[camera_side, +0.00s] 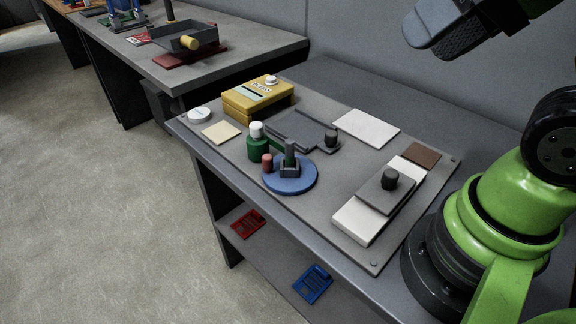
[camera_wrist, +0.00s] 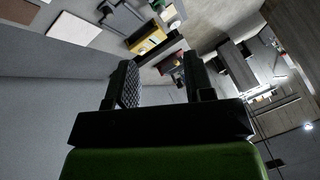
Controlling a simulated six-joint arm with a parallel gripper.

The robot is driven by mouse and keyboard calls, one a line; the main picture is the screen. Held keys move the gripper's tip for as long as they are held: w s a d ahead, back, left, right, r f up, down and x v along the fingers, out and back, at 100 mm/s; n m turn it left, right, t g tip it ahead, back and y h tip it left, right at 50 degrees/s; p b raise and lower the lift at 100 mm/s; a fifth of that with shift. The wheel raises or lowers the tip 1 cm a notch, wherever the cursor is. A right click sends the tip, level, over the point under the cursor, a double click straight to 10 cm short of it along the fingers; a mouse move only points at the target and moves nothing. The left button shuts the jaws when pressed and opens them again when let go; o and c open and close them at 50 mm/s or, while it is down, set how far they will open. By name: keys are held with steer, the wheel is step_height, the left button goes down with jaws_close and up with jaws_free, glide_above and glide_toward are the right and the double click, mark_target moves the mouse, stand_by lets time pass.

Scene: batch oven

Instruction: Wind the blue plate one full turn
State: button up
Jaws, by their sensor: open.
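The blue plate (camera_side: 307,184) is a round disc lying flat near the front edge of the grey work board in the side view. I cannot make out the plate in the wrist view.
A green bottle (camera_side: 257,147) with a white cap stands close behind the plate. A yellow box (camera_side: 258,100), a dark flat slider (camera_side: 300,131) with a knob, a white pad (camera_side: 366,127) and a pale rail with a grey knobbed block (camera_side: 386,194) share the board.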

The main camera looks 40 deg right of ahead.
stand_by(0.4)
steer(key=n+g+h, duration=0.2)
steer(key=n+g, duration=0.5)
steer(key=n, duration=0.9)
glide_above(266, 156)
step_height(266, 156, down, 18)
steer(key=shift+r, duration=0.1)
step_height(266, 156, down, 9)
steer(key=shift+f, duration=0.2)
